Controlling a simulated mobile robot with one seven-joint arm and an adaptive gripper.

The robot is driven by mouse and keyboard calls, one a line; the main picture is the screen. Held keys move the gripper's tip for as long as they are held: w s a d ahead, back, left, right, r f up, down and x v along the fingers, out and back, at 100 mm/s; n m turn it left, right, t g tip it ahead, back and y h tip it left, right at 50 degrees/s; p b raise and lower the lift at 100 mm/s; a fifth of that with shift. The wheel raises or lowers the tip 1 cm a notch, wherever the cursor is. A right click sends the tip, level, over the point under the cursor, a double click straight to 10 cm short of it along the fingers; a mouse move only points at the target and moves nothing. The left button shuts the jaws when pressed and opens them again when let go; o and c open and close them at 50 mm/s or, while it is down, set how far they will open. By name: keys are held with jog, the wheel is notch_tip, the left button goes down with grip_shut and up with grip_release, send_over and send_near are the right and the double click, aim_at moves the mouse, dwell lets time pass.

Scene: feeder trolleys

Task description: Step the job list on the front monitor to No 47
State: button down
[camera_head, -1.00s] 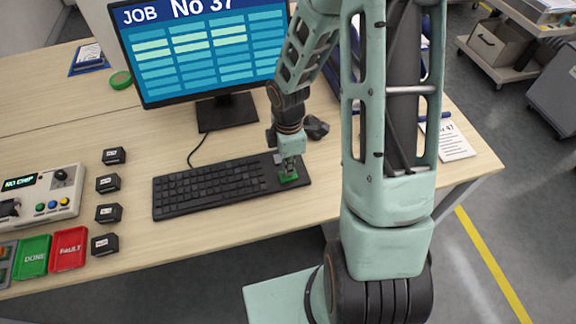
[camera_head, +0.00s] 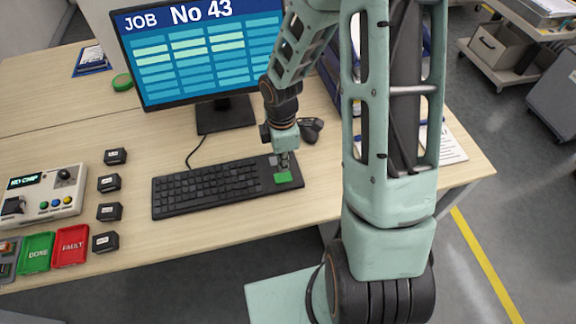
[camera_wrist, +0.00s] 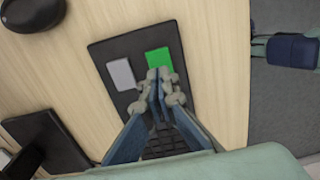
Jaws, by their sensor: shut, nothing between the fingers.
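The front monitor (camera_head: 203,55) reads "JOB No 43" above a grid of blue and pale green cells. The black keyboard (camera_head: 212,187) lies on the desk in front of it. At its right end are a large green key (camera_head: 283,178) and a grey key (camera_head: 273,160); the wrist view shows the green key (camera_wrist: 160,59) beside the grey key (camera_wrist: 121,74). My gripper (camera_head: 285,167) is shut and empty, pointing down at the green key. In the wrist view its fingertips (camera_wrist: 158,79) overlap the green key's near edge. I cannot tell whether they touch it.
A dark mouse-like object (camera_head: 311,128) lies right of my gripper. Several small black blocks (camera_head: 109,212) stand left of the keyboard. Further left are a tester (camera_head: 43,195) reading "NO CHIP", a green DONE tray (camera_head: 37,254) and a red FAULT tray (camera_head: 71,246).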

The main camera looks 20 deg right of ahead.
aim_at(283, 177)
notch_tip(283, 177, up, 9)
jog(key=p, duration=0.1)
jog(key=shift+r, duration=0.2)
jog(key=shift+w, duration=0.1)
dwell(1.5)
jog(key=shift+r+p, duration=0.6)
jog(key=shift+p, duration=0.5)
notch_tip(283, 177, down, 14)
jog(key=shift+f+b, duration=0.1)
jog(key=shift+b, duration=0.7)
